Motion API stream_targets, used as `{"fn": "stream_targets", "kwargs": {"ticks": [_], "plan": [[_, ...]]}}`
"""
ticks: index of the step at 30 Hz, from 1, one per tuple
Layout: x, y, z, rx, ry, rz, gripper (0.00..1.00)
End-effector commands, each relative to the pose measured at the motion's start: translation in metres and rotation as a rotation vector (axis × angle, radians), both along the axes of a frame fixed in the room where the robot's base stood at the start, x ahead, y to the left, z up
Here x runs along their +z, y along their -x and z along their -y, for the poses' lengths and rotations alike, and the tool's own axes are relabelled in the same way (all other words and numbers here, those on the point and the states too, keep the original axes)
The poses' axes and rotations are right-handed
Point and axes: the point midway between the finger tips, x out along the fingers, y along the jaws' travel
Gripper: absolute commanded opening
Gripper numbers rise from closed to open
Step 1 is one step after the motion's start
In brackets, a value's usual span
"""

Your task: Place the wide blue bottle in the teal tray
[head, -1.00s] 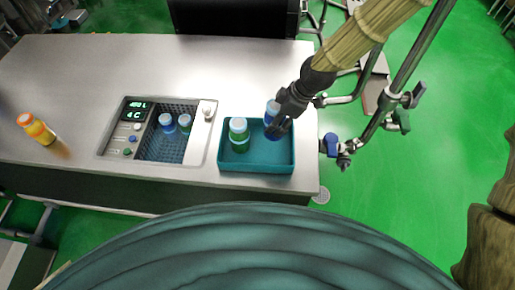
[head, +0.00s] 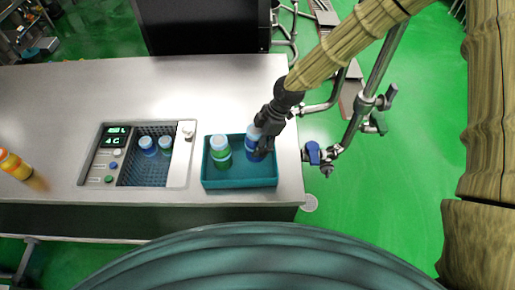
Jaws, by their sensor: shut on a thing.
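The teal tray (head: 240,183) sits on the counter near its right end. The wide blue bottle (head: 253,145) with a pale cap is upright at the right side of the tray, within its outline. My gripper (head: 261,139) is shut on this bottle from the upper right and hides part of it. I cannot tell whether the bottle's base touches the tray floor. A green bottle (head: 221,154) with a white cap stands in the tray to the left of the blue one, with a small gap between them.
A built-in cooling well (head: 146,175) with a display panel (head: 113,140) holds two smaller blue-green bottles (head: 156,146) left of the tray. An orange-yellow bottle (head: 14,165) stands at the far left. The counter (head: 210,90) behind is clear. Metal tubing (head: 370,100) stands at the right.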

Motion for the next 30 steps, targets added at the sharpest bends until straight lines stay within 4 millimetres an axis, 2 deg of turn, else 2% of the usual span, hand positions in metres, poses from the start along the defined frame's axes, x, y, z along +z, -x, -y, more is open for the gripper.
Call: {"fn": "stream_targets", "kwargs": {"ticks": [12,25,26,28,30], "plan": [[-0.037,0.000,0.000,-0.001,0.000,0.000,0.22],[-0.044,0.000,0.000,-0.001,0.000,0.001,0.22],[-0.044,0.000,0.000,-0.001,0.000,0.000,0.65],[-0.043,0.000,0.000,-0.001,0.000,0.000,0.78],[-0.043,0.000,0.000,-0.001,0.000,0.000,0.81]]}}
